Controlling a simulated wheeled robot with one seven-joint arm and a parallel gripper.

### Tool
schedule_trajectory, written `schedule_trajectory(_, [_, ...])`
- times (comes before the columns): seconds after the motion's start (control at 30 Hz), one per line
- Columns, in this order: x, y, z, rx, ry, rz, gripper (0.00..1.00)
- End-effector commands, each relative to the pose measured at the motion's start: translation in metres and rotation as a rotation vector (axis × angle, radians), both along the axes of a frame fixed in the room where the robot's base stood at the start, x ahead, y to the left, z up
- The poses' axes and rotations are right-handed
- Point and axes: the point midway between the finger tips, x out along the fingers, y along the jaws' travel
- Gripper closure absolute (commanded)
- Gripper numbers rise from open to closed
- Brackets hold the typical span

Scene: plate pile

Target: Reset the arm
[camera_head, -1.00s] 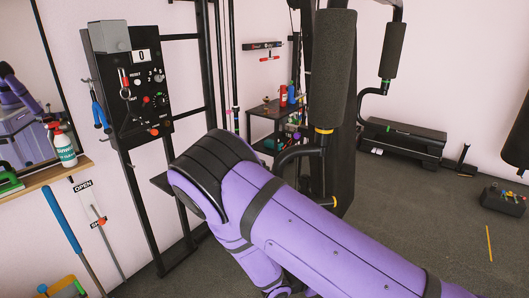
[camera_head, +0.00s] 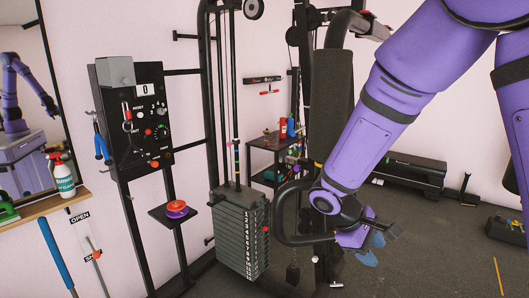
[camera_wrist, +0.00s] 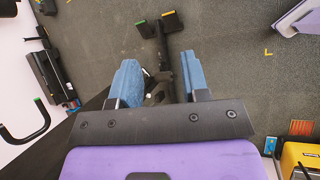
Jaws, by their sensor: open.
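My gripper (camera_head: 372,249) hangs at the end of my purple arm in the head view, low and right of the weight stack (camera_head: 242,238). In the wrist view my gripper (camera_wrist: 160,64) shows two blue fingers spread apart with nothing between them. Below the fingers lie the dark floor and a black bar with coloured end caps (camera_wrist: 160,48). In the head view my forearm passes in front of part of the gym machine.
A black control panel (camera_head: 133,125) hangs on the left rack. A small shelf holds red and purple discs (camera_head: 176,209). A padded black post (camera_head: 331,105) stands close to my forearm. A black bench (camera_head: 410,172) is at the back. The floor at right is mostly open.

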Motion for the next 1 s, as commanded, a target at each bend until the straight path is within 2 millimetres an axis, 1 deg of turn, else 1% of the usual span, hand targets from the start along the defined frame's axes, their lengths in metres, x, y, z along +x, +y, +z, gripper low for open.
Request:
schedule_trajectory(0.03, [-0.004,-0.006,0.014,0.038,-0.029,-0.037,0.58])
schedule_trajectory(0.1, [-0.010,-0.012,0.030,0.086,-0.061,-0.083,0.58])
schedule_trajectory(0.37, [-0.038,-0.032,0.086,0.256,-0.195,-0.241,0.58])
schedule_trajectory(0.5, [-0.056,-0.042,0.113,0.344,-0.273,-0.317,0.58])
schedule_trajectory(0.7, [-0.086,-0.053,0.148,0.462,-0.391,-0.415,0.58])
schedule_trajectory(1.0, [-0.136,-0.063,0.191,0.622,-0.585,-0.539,0.58])
